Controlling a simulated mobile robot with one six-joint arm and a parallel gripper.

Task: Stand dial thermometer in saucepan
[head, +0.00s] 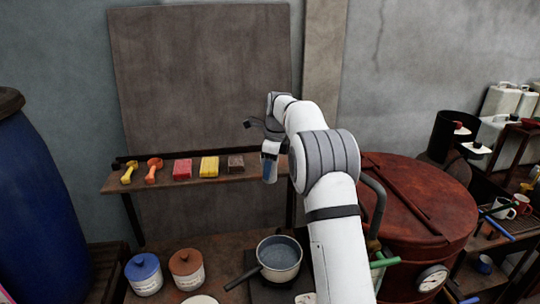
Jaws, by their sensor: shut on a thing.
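The saucepan (291,272) is pale outside with a dark handle pointing to the lower left. It stands upright on a dark plate on the low bench, with grey-blue contents showing inside. My gripper (269,170) is at the end of the raised white arm, above and beyond the saucepan, in front of the back shelf. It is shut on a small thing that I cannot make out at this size. A round white dial with a dark rim (433,278) shows at the front of the red vat. I cannot tell any separate dial thermometer.
A blue-lidded jar (144,280) and a brown-lidded jar (187,272) stand left of the saucepan. The back shelf (220,184) holds scoops and coloured blocks. The red vat (410,205) is at right, a blue barrel (38,205) at left. Bench room lies between jars and pan.

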